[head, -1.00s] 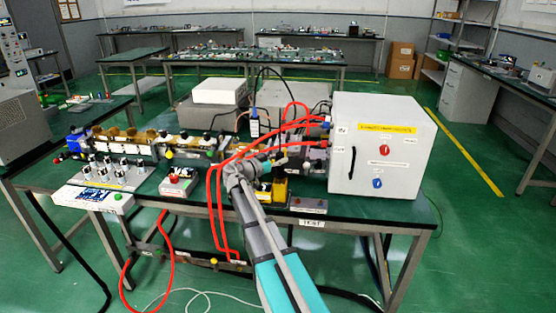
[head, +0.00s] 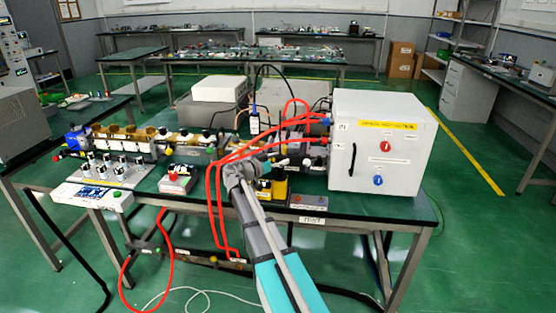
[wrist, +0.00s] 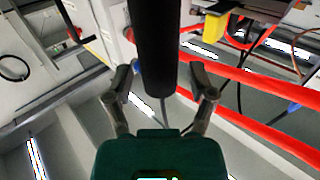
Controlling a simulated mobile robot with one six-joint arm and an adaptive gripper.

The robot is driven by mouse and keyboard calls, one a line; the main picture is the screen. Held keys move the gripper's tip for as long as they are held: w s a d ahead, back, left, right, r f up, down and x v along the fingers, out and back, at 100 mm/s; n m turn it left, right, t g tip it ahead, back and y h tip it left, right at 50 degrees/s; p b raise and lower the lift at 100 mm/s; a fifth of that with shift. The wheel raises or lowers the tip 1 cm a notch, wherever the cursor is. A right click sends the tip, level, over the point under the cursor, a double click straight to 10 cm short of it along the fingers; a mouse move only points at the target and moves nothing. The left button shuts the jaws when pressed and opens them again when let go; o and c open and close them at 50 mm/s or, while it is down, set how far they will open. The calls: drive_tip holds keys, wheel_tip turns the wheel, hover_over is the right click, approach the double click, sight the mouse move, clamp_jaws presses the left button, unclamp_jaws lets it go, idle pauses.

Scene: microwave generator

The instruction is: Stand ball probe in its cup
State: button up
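My gripper (wrist: 162,75) fills the lower middle of the wrist view. Its two dark fingers stand apart, one on each side of a thick black cylinder (wrist: 157,45). The cylinder looks like the ball probe's handle, but no ball shows. A gap shows between the cylinder and the right finger; the left finger is very near its edge. A thin cable seems to run below the cylinder. In the head view my wrist (head: 244,172) is over the bench's front part, and the fingers are hidden. I cannot make out the cup in either view.
Red hoses (head: 222,185) hang close to my wrist and also cross the wrist view (wrist: 255,80). A white cabinet (head: 380,165) stands at the right on the green bench. A yellow-black part (head: 275,190) and a red-button box (head: 177,180) sit nearby.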

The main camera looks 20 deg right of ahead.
idle(0.4)
drive_tip(key=s+a, duration=0.2)
drive_tip(key=a, duration=0.9)
drive_tip(key=shift+s+a, duration=0.15)
drive_tip(key=shift+a, duration=0.25)
drive_tip(key=s+a+f+n+g+y, duration=0.1)
drive_tip(key=s+f+n+g+y, duration=0.1)
drive_tip(key=s+f+n+y, duration=0.8)
drive_tip(key=s+a+f+n+g+y, duration=0.1)
drive_tip(key=s+a+f+n+y, duration=0.65)
drive_tip(key=s+a, duration=0.5)
wheel_tip(320, 180, up, 14)
drive_tip(key=s+d+m+p, duration=0.1)
drive_tip(key=d+p, duration=0.1)
drive_tip(key=p, duration=1.3)
drive_tip(key=shift+s+m, duration=0.15)
drive_tip(key=shift+m, duration=0.2)
